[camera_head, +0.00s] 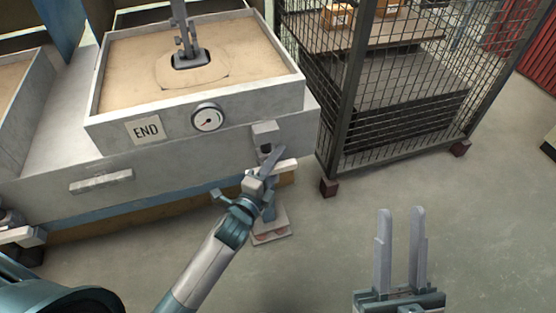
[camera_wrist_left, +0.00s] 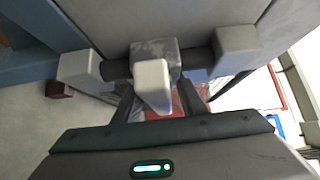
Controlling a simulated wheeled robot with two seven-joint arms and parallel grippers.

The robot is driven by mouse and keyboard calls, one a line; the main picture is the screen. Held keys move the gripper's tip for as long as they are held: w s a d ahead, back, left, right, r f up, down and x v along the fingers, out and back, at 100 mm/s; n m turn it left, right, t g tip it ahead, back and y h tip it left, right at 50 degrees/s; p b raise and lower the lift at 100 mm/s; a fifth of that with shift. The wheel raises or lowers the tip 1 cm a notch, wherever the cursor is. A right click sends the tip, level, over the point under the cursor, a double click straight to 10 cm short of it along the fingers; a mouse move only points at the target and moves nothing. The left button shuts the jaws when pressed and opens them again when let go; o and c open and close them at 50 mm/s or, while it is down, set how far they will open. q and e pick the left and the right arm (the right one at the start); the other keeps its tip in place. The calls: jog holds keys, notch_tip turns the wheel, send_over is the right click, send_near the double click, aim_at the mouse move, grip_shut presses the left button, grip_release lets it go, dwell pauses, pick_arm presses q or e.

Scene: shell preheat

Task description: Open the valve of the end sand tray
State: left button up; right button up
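The end sand tray (camera_head: 115,112) is a grey box of sand with an END label (camera_head: 146,129) and a round gauge (camera_head: 208,118) on its front. Its valve (camera_head: 265,131) is a grey block under the front right corner, with a pale bar (camera_head: 286,166) below it. My left gripper (camera_head: 272,160) is at the valve and hides part of it. In the left wrist view, the pale valve handle (camera_wrist_left: 153,86) stands between the dark fingers, which look apart; contact is unclear. My right gripper (camera_head: 401,245) is open and empty above the floor.
A wire mesh cage (camera_head: 350,110) with boxes (camera_head: 337,16) on its shelf stands right of the tray. A small plate (camera_head: 271,234) lies low under the valve. Another sand tray (camera_head: 20,95) is at the left edge.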

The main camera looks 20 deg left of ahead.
pick_arm(q)
jog(key=shift+w, duration=0.25)
jog(key=shift+c, duration=0.7)
grip_shut()
